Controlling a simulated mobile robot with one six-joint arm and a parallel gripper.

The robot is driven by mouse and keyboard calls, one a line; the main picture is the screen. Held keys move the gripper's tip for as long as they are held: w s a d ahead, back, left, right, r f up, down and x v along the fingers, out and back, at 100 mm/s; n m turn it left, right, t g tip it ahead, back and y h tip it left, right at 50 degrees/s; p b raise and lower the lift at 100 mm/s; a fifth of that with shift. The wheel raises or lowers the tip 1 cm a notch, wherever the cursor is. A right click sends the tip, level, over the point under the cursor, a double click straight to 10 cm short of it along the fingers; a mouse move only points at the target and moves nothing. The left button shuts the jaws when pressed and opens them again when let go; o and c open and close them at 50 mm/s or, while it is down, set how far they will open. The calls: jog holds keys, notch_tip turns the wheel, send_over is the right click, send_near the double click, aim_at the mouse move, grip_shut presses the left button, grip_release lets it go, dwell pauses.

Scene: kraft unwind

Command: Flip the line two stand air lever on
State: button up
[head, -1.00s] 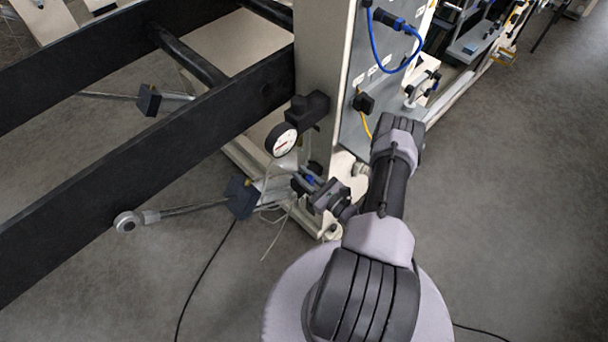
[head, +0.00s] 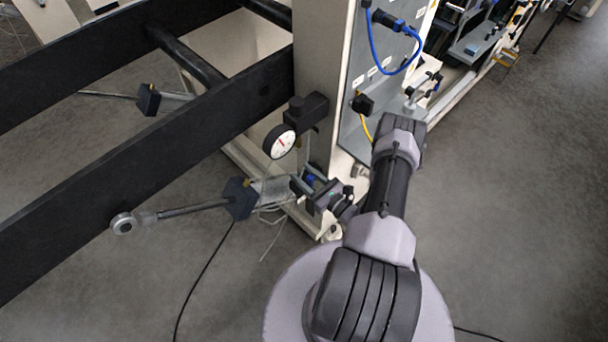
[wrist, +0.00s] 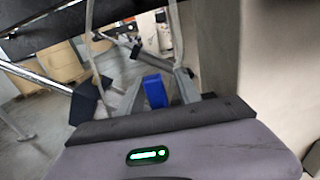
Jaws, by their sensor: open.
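The air lever shows as a small blue handle (wrist: 154,91) in the wrist view, standing between the two fingers of my gripper (wrist: 158,84). In the head view a bit of the blue lever (head: 311,181) shows low by the foot of the cream stand (head: 318,100). My gripper (head: 305,183) is there around it, with its jaws open. I cannot tell whether a finger touches the lever. The valve under the lever is mostly hidden by my gripper. A round white dial gauge (head: 280,142) sits just above, its needle tilted.
A long black beam (head: 150,175) crosses the left side. A rod with a dark block (head: 240,198) and thin hoses (head: 272,238) lie close left of my gripper. Blue cable (head: 376,48) and a black knob (head: 363,103) are on the stand's panel. Floor at right is clear.

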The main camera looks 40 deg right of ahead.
jog(key=s+d+p, duration=0.1)
jog(key=s+p, duration=0.2)
jog(key=s, duration=1.4)
jog(key=shift+s, duration=0.2)
jog(key=shift+d, duration=0.15)
